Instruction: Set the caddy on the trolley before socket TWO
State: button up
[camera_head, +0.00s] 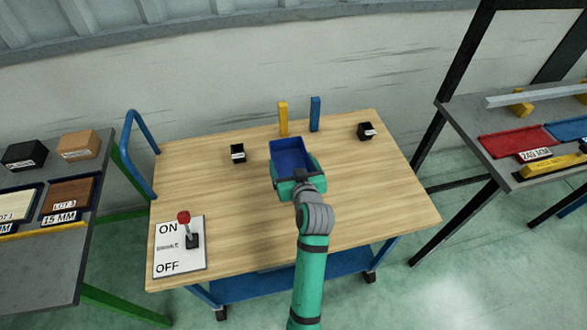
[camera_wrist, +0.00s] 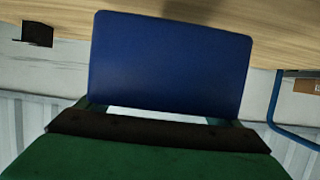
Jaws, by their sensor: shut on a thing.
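The blue caddy (camera_head: 290,157), an open tray with a dark blue inside, is over the middle of the wooden trolley top (camera_head: 190,185). My gripper (camera_head: 300,178) is shut on its near side. In the wrist view the caddy's blue wall (camera_wrist: 170,62) stands just beyond my gripper (camera_wrist: 160,130). I cannot tell whether the caddy touches the top. A small black block with a white label (camera_head: 237,153) is left of the caddy, and another black block (camera_head: 367,131) is to its right. Their labels are too small to read, so I cannot tell which is socket TWO.
A yellow post (camera_head: 283,118) and a blue post (camera_head: 315,114) stand at the trolley's back edge. An ON/OFF plate (camera_head: 167,262) with a red-knobbed lever (camera_head: 185,220) is at the front left. Grey benches flank the trolley.

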aim_at(291, 168)
jog(key=shift+w+a+f, duration=0.35)
jog(key=shift+w+f, duration=0.1)
jog(key=shift+f, duration=0.1)
jog(key=shift+w+f, duration=0.3)
jog(key=shift+f, duration=0.15)
jog(key=shift+d+f, duration=0.1)
jog(key=shift+f, duration=1.3)
jog(key=shift+f, duration=0.15)
jog(key=o, duration=1.1)
